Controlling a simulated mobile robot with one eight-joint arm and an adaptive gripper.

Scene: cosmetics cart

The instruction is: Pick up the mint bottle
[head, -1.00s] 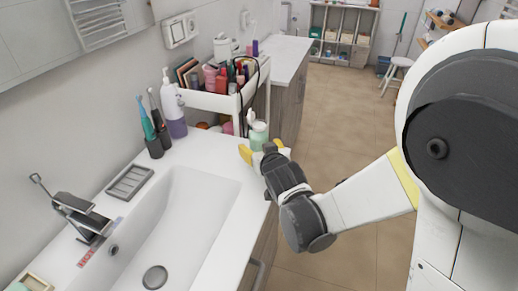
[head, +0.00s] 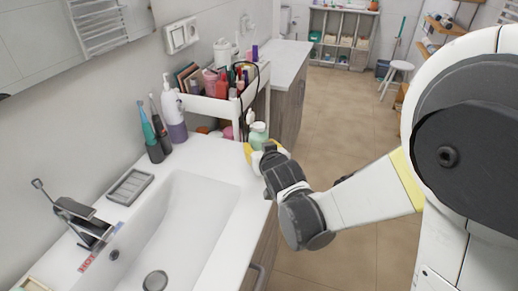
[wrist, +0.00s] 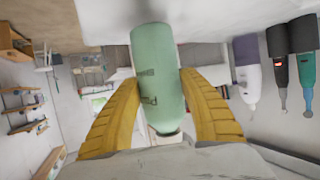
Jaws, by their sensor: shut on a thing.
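The mint bottle (wrist: 157,75) is a pale green cylinder with a white end. In the wrist view it stands between the two yellow fingers of my gripper (wrist: 160,105), which press on both its sides. The gripper's wrist hides the bottle's lower part in the head view.
The white cosmetics cart (head: 211,107) holds several tubes and bottles behind the mint bottle. The sink counter (head: 210,150) lies to the left, with a purple-and-white pump bottle (head: 174,112) and toothbrushes (head: 150,132). Open floor (head: 345,130) lies to the right.

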